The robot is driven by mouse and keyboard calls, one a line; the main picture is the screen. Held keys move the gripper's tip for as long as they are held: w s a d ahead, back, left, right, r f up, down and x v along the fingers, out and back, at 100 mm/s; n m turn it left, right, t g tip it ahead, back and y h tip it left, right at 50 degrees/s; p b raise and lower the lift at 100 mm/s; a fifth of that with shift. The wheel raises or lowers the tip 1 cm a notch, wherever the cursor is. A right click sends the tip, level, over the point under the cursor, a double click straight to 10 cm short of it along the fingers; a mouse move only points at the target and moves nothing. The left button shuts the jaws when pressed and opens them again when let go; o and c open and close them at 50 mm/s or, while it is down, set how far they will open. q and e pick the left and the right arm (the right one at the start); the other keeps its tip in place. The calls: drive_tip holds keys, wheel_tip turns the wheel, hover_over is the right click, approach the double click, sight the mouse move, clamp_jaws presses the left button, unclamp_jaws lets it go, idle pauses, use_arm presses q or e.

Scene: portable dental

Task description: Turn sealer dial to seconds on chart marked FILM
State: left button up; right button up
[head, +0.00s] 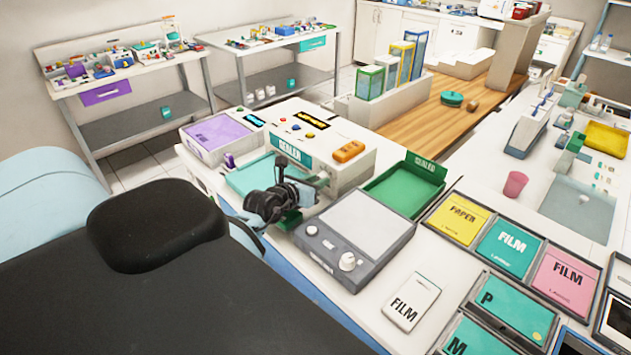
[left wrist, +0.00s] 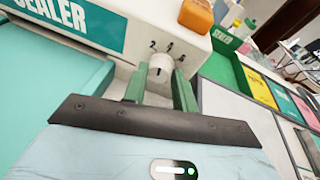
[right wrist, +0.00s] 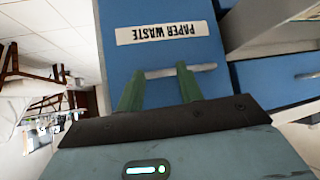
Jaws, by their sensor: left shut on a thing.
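The sealer (head: 345,180) is a white box with a teal SEALER label, on the counter. Its white dial (left wrist: 160,74) has a small dark mark on its face, and the numbers 2, 4 and 6 show around it. My left gripper (head: 312,190) is at the sealer's front, its green fingers shut on the dial's sides. The dial is mostly hidden in the head view. A white card marked FILM (head: 411,304) lies on the counter; any seconds on it cannot be read. My right gripper (right wrist: 158,88) is open in front of a blue PAPER WASTE drawer (right wrist: 170,55).
A teal tray (head: 252,178) lies left of the sealer and a green tray (head: 400,190) right of it. A grey device (head: 370,222) with knobs stands in front. Yellow PAPER (head: 458,220), teal FILM (head: 510,248) and pink FILM (head: 566,281) packs lie at the right.

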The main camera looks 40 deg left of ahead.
use_arm(q)
drive_tip(key=shift+m, duration=0.4)
idle(0.3)
drive_tip(key=o, duration=1)
drive_tip(key=shift+c, duration=0.2)
drive_tip(key=shift+s, duration=0.15)
drive_tip(key=shift+v, duration=3.8)
drive_tip(key=shift+d+f, duration=0.1)
drive_tip(key=shift+d, duration=0.05)
